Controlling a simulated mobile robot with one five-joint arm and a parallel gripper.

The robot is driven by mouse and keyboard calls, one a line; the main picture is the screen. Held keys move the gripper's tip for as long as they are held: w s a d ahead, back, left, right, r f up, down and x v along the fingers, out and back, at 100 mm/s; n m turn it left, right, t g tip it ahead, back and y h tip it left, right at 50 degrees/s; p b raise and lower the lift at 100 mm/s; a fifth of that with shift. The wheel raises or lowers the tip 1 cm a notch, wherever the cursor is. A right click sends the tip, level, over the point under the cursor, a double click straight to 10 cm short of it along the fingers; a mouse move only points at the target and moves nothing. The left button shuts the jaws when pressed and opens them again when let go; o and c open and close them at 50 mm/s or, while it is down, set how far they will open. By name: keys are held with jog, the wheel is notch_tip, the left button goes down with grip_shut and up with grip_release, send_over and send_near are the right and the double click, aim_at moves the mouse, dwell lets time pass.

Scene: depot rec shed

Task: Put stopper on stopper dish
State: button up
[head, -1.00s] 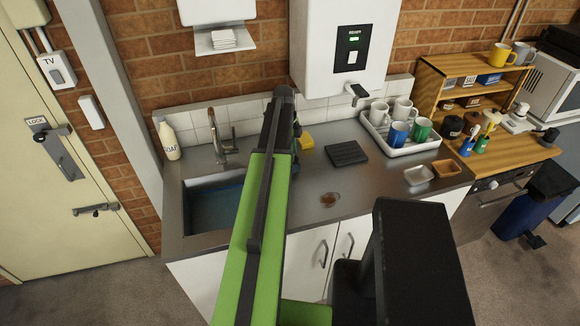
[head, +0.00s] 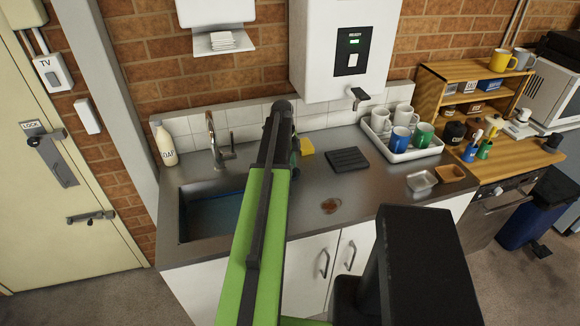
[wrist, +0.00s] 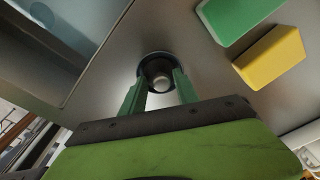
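In the wrist view, a round dark-rimmed piece with a pale metal knob, which looks like the stopper (wrist: 157,68), lies on the steel worktop near the sink. My gripper (wrist: 160,80) has its two green fingers apart, with the knob between or just beyond their tips. I cannot tell whether they touch it. In the head view my arm hides the stopper and my fingertips. A small silvery square dish (head: 422,182) stands at the right of the worktop beside a brown one (head: 451,173); I cannot tell for sure which is the stopper dish.
The sink (head: 205,215) with its tap (head: 217,145) is left of my arm. A yellow sponge (wrist: 270,58) and a green block (wrist: 235,18) lie near the gripper. A black ribbed mat (head: 348,159), a brown spot (head: 330,206) and a mug tray (head: 408,155) are further right.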

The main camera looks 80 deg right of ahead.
jog(key=shift+o, duration=0.4)
notch_tip(320, 180, up, 12)
jog(key=w+p, duration=0.1)
jog(key=p, duration=1.1)
jog(key=shift+w, duration=0.2)
jog(key=shift+d+r, duration=0.1)
